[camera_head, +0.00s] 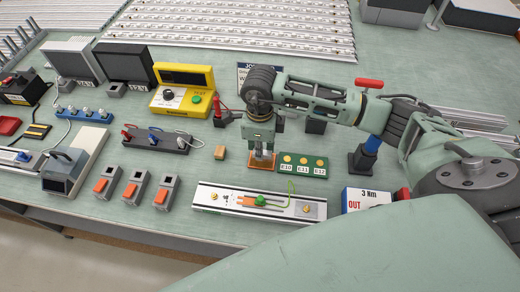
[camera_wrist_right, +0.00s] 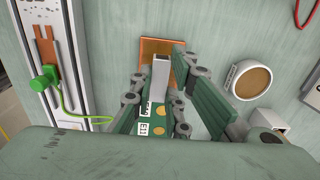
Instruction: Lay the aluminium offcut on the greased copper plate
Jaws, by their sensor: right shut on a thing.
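My right gripper (camera_head: 262,151) points down over the copper plate (camera_head: 252,164), an orange-brown square on the bench left of the green labelled board. It is shut on the aluminium offcut, a small pale grey bar; the offcut (camera_wrist_right: 160,76) stands out between the fingers in the right wrist view. The copper plate (camera_wrist_right: 149,47) shows there behind the offcut's far end. I cannot tell whether the offcut touches the plate. My left gripper is not in view.
The green board (camera_head: 310,166) with brass discs lies right beside the plate. A pale strip with a green plug (camera_head: 260,201) lies in front. A small wooden block (camera_head: 220,153) is left of the plate. In the right wrist view, a round brown-topped container (camera_wrist_right: 253,82) stands to the right.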

